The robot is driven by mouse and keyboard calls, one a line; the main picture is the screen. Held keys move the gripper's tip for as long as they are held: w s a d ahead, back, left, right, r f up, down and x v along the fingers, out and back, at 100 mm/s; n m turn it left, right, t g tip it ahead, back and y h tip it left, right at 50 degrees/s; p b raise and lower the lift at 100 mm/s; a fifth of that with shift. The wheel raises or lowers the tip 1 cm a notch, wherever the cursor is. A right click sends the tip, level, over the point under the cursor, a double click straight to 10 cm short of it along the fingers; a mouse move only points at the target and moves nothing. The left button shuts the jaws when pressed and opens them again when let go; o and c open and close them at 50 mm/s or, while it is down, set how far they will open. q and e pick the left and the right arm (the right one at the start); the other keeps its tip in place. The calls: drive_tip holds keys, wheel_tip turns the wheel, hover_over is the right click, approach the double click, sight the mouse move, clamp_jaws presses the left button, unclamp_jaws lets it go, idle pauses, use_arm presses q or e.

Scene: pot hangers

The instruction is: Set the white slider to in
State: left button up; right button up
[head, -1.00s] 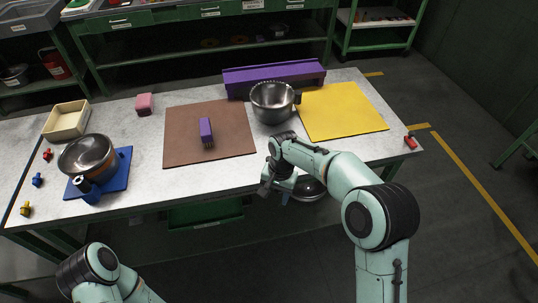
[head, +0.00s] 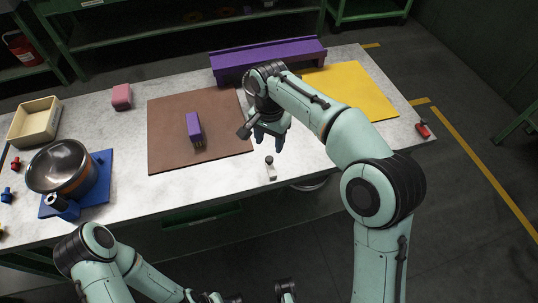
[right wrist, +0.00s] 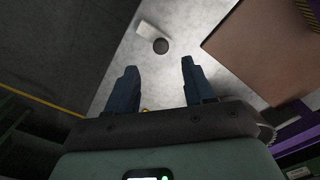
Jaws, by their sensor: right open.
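The white slider (head: 271,172) is a small white strip at the front edge of the table. A dark round knob (head: 269,159) is at its end farther from the edge. In the right wrist view the white strip (right wrist: 147,30) and dark knob (right wrist: 161,46) lie beyond the fingertips. My right gripper (head: 269,139) is open and empty. It is above the table, just behind the slider in the head view, and apart from it. The right wrist view shows its two fingers (right wrist: 158,75) spread. My left gripper is at the bottom edge of the head view, mostly cut off.
A brown mat (head: 170,133) bears a purple brush-like block (head: 194,126). A purple rack (head: 298,58) and yellow mat (head: 380,97) are behind my right arm. A pot (head: 62,165) is on a blue board (head: 100,185) at left. A metallic rounded thing (head: 313,184) is below the front edge.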

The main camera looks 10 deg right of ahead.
sight(269, 158)
wheel_tip(269, 158, down, 8)
drive_tip(key=shift+w+r+b, duration=0.1)
drive_tip(key=shift+r+b, duration=0.05)
drive_tip(key=shift+b, duration=0.4)
clamp_jaws()
drive_tip(key=d+p, duration=0.1)
drive_tip(key=d, duration=0.3)
drive_tip(key=d+p, duration=0.1)
drive_tip(key=d, duration=0.4)
drive_tip(key=shift+w+d+r, duration=0.15)
drive_tip(key=shift+d, duration=0.1)
drive_tip(key=shift+d+p, duration=0.3)
drive_tip(key=shift+d, duration=0.2)
